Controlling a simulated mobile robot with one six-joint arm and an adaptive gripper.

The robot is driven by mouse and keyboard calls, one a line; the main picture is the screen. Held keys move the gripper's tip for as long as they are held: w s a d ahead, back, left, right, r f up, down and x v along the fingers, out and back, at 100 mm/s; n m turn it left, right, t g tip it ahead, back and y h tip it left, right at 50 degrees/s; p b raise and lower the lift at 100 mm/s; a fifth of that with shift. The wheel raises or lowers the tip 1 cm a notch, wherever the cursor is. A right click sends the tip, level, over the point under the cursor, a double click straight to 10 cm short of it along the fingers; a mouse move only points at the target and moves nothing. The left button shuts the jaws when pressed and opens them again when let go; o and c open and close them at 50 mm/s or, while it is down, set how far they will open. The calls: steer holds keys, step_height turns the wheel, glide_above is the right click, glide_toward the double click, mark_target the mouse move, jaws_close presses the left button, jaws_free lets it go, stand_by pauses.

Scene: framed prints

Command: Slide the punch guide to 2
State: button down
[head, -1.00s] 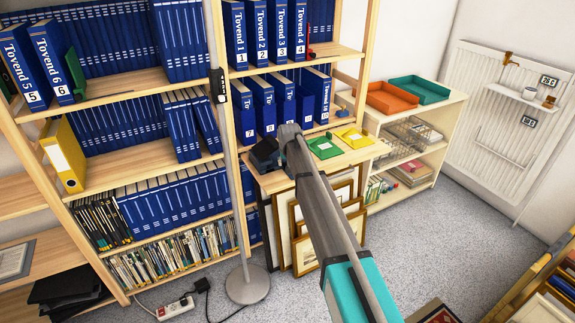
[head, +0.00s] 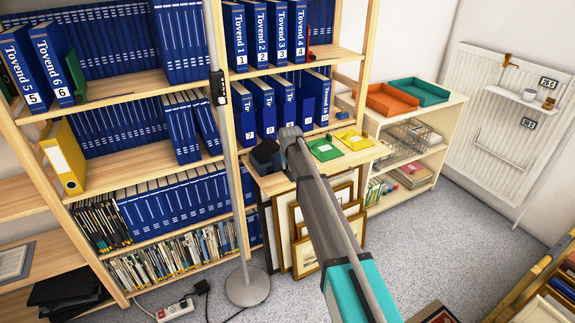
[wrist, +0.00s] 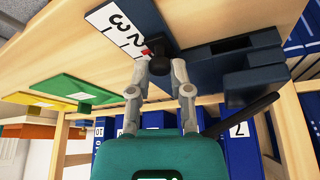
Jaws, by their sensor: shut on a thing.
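The dark hole punch (head: 265,157) stands on the light wooden desk top, left of my gripper in the head view. In the wrist view its dark body (wrist: 232,48) shows with a white scale card (wrist: 104,17) bearing the numbers 3 and 2. The guide's black knob (wrist: 158,50) is between my gripper's (wrist: 168,62) two grey fingers, which are shut on it. A small red mark (wrist: 146,52) shows beside the knob at the edge of the card, near the 2 end. My arm hides part of the punch in the head view.
Blue binders (head: 264,108) stand close behind. A lamp pole (head: 228,170) rises at left. Framed prints (head: 310,240) lean below the desk top.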

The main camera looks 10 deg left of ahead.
steer(key=shift+s+d, duration=0.5)
steer(key=shift+s, duration=0.2)
steer(key=c, duration=0.5)
jaws_free()
steer(key=shift+c, duration=0.2)
steer(key=shift+w, duration=0.1)
